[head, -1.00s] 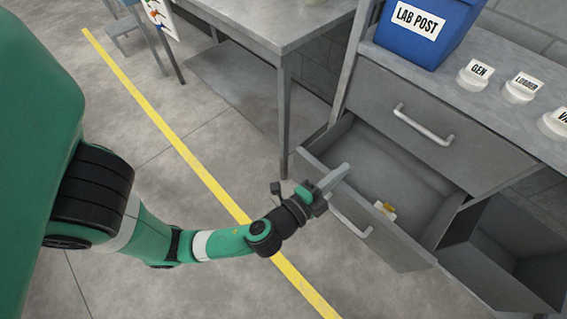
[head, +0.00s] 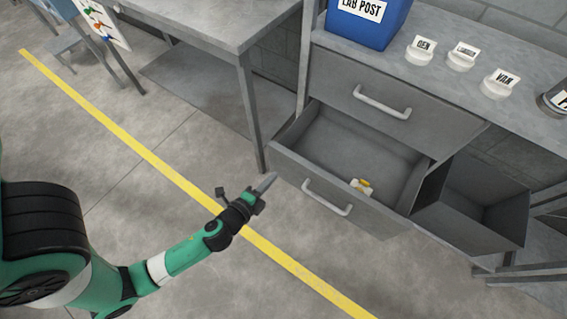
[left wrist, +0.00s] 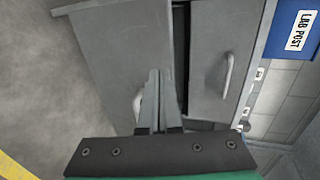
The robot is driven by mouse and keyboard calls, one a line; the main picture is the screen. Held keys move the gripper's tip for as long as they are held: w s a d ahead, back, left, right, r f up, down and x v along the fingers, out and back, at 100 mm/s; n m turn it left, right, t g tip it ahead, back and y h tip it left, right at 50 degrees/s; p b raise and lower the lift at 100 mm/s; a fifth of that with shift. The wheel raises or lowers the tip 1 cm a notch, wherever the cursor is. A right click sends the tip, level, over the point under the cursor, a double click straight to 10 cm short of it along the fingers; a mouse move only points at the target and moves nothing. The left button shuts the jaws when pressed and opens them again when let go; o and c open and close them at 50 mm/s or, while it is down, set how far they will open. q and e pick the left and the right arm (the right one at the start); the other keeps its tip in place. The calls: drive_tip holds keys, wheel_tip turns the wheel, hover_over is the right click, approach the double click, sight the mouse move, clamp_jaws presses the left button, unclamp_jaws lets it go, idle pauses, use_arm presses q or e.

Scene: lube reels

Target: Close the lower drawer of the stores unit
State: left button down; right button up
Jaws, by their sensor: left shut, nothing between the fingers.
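The lower drawer (head: 290,172) of the grey stores unit is pulled out, with its bar handle (head: 327,198) on the front. A small white and yellow item (head: 361,187) lies inside it. The upper drawer (head: 385,95) above it is shut. My left gripper (head: 266,183) is shut and empty, in front of the lower drawer's front panel near its left end. In the left wrist view the closed fingers (left wrist: 157,103) overlap the drawer front (left wrist: 122,60) in the picture; I cannot tell whether they touch it. My right gripper is not in view.
A blue LAB POST bin (head: 368,22) and several labelled white holders (head: 420,50) stand on the unit's top. An open grey bin (head: 475,200) sits right of the drawer. A table leg (head: 248,115) stands to the left. The floor in front is clear.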

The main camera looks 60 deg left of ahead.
sight(289, 158)
use_arm(q)
drive_tip(key=x, duration=0.4)
drive_tip(key=r+x, duration=0.1)
drive_tip(key=x, duration=0.2)
drive_tip(key=shift+w+a+r, duration=0.1)
drive_tip(key=shift+a, duration=0.05)
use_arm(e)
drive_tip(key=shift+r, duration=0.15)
